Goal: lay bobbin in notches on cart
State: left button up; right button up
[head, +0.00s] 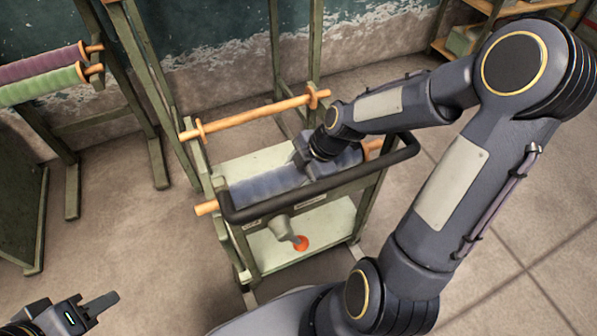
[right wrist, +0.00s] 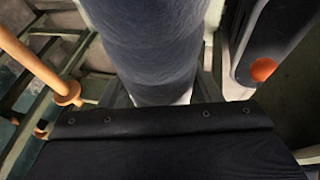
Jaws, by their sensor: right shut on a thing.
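The bobbin (head: 262,188) is a long blue-purple roll with wooden ends, one sticking out left (head: 206,208) and one right. It lies across the upper part of the green cart (head: 246,166), behind the black handle bar. My right gripper (head: 306,158) is shut on the roll near its middle, reaching down from above. In the right wrist view the blue roll (right wrist: 152,45) runs up from the gripper. Whether its ends rest in the cart's notches I cannot tell. My left gripper (head: 98,304) is empty at the bottom left, away from the cart; its finger gap is unclear.
A bare wooden rod (head: 255,115) spans behind the bobbin. The black handle (head: 320,187) curves round the cart's front. A grey cone and an orange disc (head: 301,243) show at the lower shelf. Pink and green rolls (head: 42,85) hang on a rack at left. Floor at right is clear.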

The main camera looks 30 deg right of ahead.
jog(key=shift+f, duration=0.15)
dwell(0.3)
jog(key=shift+f+b, duration=1.2)
jog(key=shift+b, duration=0.1)
jog(key=shift+f+b, duration=0.45)
jog(key=shift+b, duration=0.05)
jog(key=shift+f, duration=0.15)
dwell(0.4)
jog(key=o, duration=1.4)
